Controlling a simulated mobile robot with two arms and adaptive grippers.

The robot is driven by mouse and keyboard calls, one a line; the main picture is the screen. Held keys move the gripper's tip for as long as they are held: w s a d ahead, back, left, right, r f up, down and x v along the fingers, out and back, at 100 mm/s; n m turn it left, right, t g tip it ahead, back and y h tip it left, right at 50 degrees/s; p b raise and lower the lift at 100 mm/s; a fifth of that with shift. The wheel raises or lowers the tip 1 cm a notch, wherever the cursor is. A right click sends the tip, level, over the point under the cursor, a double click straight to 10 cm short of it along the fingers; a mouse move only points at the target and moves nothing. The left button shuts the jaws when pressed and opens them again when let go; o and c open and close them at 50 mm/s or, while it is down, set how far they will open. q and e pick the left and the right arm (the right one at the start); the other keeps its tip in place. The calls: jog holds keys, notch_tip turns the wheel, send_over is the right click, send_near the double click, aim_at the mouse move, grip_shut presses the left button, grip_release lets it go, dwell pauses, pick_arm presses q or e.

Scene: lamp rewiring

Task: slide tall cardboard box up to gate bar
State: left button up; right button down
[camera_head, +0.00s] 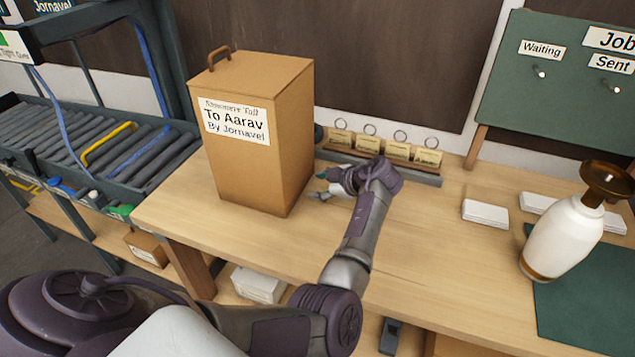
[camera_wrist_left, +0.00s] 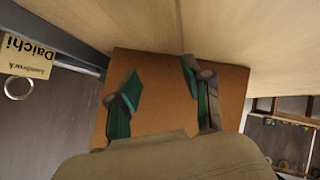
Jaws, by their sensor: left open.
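The tall cardboard box (camera_head: 255,185) stands upright on the left end of the wooden bench, with a brown handle on top and a label reading "To Aarav By Jornavel". A yellow bar (camera_head: 108,144), likely the gate bar, lies across the roller conveyor left of the box, with a gap between. My left gripper (camera_head: 323,186) is low over the bench, at the box's right side, fingers towards it. In the left wrist view, the open fingers (camera_wrist_left: 160,95) are in front of the brown box face (camera_wrist_left: 165,70). I cannot tell whether they touch it. My right gripper is not in view.
The roller conveyor (camera_head: 60,165) adjoins the bench (camera_head: 420,240) at left. A rack of tag cards (camera_head: 384,146) stands close behind my left gripper. The bench's front middle is clear.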

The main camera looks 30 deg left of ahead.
aim_at(300, 178)
pick_arm(q)
jog(key=shift+d, duration=0.1)
jog(key=shift+s+a, duration=0.1)
jog(key=shift+a, duration=0.25)
jog(key=a, duration=0.3)
jog(key=s+a, duration=0.1)
jog(key=a, duration=0.2)
jog(key=shift+s, duration=0.2)
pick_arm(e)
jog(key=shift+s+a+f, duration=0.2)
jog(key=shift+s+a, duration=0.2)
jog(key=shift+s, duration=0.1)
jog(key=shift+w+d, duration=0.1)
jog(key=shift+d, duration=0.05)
pick_arm(q)
jog(key=shift+s+a, duration=0.1)
jog(key=shift+a, duration=0.15)
jog(key=a, duration=0.2)
jog(key=s+a+b, duration=0.1)
jog(key=a, duration=0.1)
jog(key=shift+a, duration=0.25)
jog(key=shift+s+a, duration=0.2)
jog(key=shift+a, duration=0.4)
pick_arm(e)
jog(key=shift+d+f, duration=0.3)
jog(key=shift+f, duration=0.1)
